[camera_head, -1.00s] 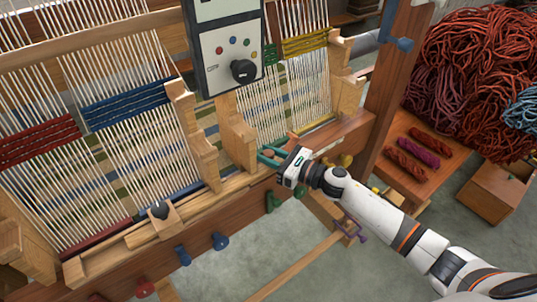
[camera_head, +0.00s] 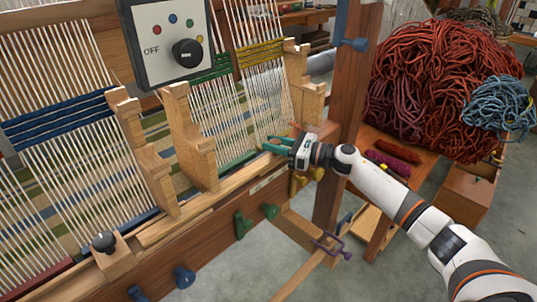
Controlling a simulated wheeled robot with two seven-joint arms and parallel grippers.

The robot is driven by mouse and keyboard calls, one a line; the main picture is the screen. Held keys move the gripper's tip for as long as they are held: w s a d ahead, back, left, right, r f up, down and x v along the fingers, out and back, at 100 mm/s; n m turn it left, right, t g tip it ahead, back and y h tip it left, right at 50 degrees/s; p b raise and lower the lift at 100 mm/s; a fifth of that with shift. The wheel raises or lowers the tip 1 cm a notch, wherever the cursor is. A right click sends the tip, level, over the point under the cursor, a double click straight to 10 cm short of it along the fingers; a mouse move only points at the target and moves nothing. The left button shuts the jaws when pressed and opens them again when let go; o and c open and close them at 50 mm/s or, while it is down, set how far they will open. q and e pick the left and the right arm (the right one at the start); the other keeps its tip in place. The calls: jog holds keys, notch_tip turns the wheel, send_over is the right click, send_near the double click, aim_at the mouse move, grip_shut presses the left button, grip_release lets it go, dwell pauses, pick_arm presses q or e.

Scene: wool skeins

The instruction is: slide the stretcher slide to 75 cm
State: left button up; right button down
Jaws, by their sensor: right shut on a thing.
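My right gripper (camera_head: 279,146), with green fingers, is at the front beam of the loom, near its right end. It is shut on what seems to be the stretcher slide. The held part is mostly hidden by the fingers and the gripper's body. A long pale wooden bar (camera_head: 237,182) runs along the beam to the lower left of the gripper. A wooden block with a black knob (camera_head: 104,243) sits at the left along the same line. I cannot read any centimetre marks. My left gripper is not in view.
The loom's upright post (camera_head: 352,110) stands just right of the gripper. Green pegs (camera_head: 242,225) and yellow pegs (camera_head: 300,181) stick out below the beam. A control box with a black dial (camera_head: 187,53) hangs above. Red wool (camera_head: 440,90) is piled at the right.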

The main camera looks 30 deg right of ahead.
jog(key=c, duration=1.4)
grip_release()
jog(key=shift+a, duration=0.1)
notch_tip(320, 180, up, 10)
